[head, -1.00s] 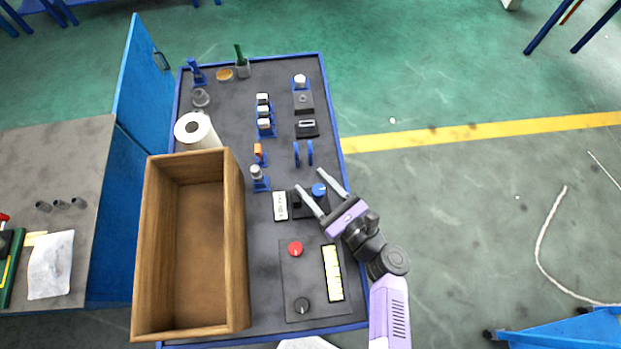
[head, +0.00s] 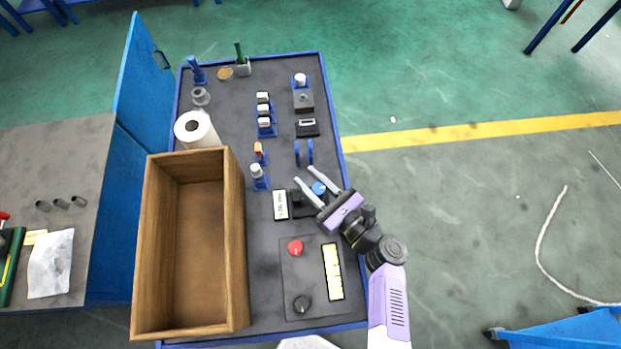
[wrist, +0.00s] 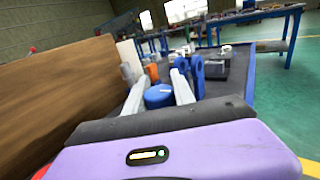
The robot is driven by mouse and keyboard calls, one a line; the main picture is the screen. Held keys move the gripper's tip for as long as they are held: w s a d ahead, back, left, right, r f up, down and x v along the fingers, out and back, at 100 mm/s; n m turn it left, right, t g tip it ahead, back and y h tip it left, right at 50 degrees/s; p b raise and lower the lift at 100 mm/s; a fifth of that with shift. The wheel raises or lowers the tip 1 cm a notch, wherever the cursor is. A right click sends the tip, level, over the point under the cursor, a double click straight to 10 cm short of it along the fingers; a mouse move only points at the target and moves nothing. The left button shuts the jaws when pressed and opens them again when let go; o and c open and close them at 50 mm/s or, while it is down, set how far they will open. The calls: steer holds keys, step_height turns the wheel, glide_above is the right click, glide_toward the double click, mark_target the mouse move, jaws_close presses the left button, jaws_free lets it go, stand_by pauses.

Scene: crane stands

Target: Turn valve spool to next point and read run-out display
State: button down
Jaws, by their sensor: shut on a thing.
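A round blue knob (head: 319,187) sits on a dark fixture (head: 309,208) on the cart; I take it to be the valve spool's turning end. My gripper (head: 304,174) is shut on it, one finger on each side, reaching from the lower right. The wrist view shows the same blue knob (wrist: 159,97) between the two grey fingers (wrist: 158,92). A white panel with dark characters (head: 281,205), which looks like the run-out display, lies just left of the fixture. Its characters are too small to read. The rest of the spool cannot be made out.
A wooden box (head: 238,250) stands left of my gripper. Below it is a control panel (head: 305,270) with a red knob (head: 295,247) and a yellow strip (head: 333,271). Two blue upright plates (head: 303,153) stand just beyond the fingertips.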

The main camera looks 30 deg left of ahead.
steer(key=n+g, duration=0.1)
steer(key=n+g+b, duration=0.1)
steer(key=g, duration=0.1)
steer(key=n+g+b, duration=0.1)
steer(key=shift+s+a+f+g+y, duration=0.1)
steer(key=shift+s+g+y, duration=0.2)
steer(key=shift+y, duration=0.1)
steer(key=shift+s+n+g+b, duration=0.25)
steer(key=shift+n+g+b, duration=0.2)
steer(key=shift+n+g, duration=0.35)
steer(key=c, duration=1.1)
jaws_free()
steer(key=shift+o, duration=0.2)
steer(key=d, duration=0.5)
steer(key=d+b, duration=0.1)
steer(key=d, duration=0.2)
steer(key=shift+w, duration=0.25)
